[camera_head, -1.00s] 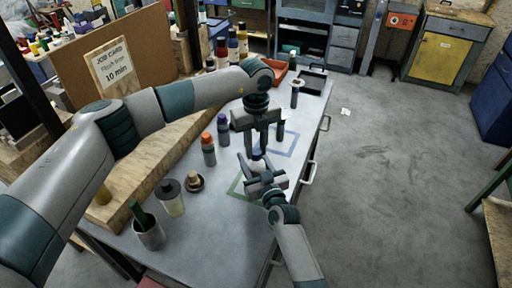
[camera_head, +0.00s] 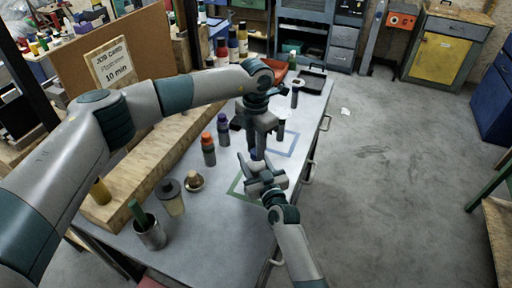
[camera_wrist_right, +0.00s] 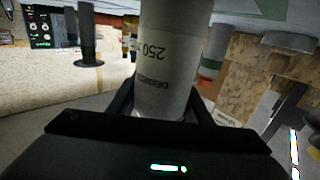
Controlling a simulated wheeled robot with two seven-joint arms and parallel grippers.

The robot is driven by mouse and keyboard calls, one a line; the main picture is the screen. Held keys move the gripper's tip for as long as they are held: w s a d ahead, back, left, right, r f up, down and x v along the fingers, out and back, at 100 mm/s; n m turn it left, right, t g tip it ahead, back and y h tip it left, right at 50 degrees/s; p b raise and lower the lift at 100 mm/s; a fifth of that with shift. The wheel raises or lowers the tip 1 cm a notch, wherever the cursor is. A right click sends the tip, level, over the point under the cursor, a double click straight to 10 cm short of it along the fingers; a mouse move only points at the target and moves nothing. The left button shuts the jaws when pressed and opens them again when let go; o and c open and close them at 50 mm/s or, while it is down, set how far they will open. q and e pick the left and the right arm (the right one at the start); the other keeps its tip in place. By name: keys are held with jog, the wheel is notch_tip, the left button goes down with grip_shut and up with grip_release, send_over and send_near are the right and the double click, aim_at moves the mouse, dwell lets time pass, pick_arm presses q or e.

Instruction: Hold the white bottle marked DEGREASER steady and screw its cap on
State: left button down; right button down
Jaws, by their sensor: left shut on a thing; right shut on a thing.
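The white bottle (camera_wrist_right: 172,55) fills the middle of the right wrist view; its printed label reads upside down there, with "250" and part of DEGREASER visible. My right gripper (camera_head: 262,171) is shut around the bottle's body, and its dark fingers show on both sides in the wrist view. My left gripper (camera_head: 258,152) points straight down just above the right one, over the bottle's top. It is shut on the cap, which its fingers hide. In the head view the bottle is almost wholly hidden between the two grippers.
A wooden block (camera_head: 150,165) runs along the left. The bench's right front is clear.

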pick_arm(q)
jog(key=m, duration=1.2)
jog(key=shift+m, duration=0.4)
jog(key=c, duration=1.4)
grip_release()
jog(key=shift+c, duration=0.2)
jog(key=shift+r, duration=0.1)
jog(key=shift+r, duration=2.15)
jog(key=shift+n, duration=0.3)
jog(key=shift+c, duration=0.4)
jog(key=n, duration=0.2)
jog(key=r+n, duration=0.1)
jog(key=n, duration=0.3)
jog(key=shift+r, duration=0.35)
jog(key=n, duration=0.2)
jog(key=r+n, duration=0.1)
jog(key=n, duration=0.4)
jog(key=shift+r+n, duration=0.3)
jog(key=shift+r, duration=0.05)
